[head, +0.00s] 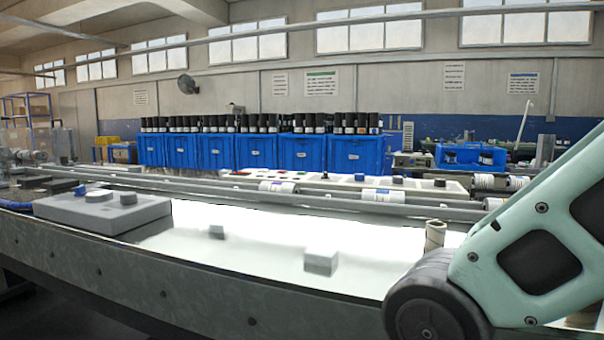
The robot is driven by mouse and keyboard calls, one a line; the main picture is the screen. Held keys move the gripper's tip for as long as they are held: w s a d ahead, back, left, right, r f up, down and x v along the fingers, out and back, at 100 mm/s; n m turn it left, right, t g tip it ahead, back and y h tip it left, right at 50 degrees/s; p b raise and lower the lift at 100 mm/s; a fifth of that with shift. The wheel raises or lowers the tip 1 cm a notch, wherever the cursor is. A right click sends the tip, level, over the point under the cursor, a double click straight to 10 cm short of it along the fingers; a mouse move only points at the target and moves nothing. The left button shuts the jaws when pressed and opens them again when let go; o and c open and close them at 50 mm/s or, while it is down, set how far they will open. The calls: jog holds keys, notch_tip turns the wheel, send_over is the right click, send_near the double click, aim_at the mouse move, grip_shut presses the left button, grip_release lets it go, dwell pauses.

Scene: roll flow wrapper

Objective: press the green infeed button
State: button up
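I cannot make out a green infeed button for certain. A long pale panel (415,187) with several small coloured controls lies behind the rails, near the middle of the head view. A grey box (75,213) with round grey caps and a small blue piece sits at the left on the near bench. My pale green arm link and dark joint fill the lower right. My gripper is not in view.
A bright white surface (270,255) stretches across the machine, with a small grey block (321,262) on it. Metal rails (230,193) with white rolls (383,195) run behind. Blue crates (302,153) line the back. A beige cylinder (435,235) stands beside my arm.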

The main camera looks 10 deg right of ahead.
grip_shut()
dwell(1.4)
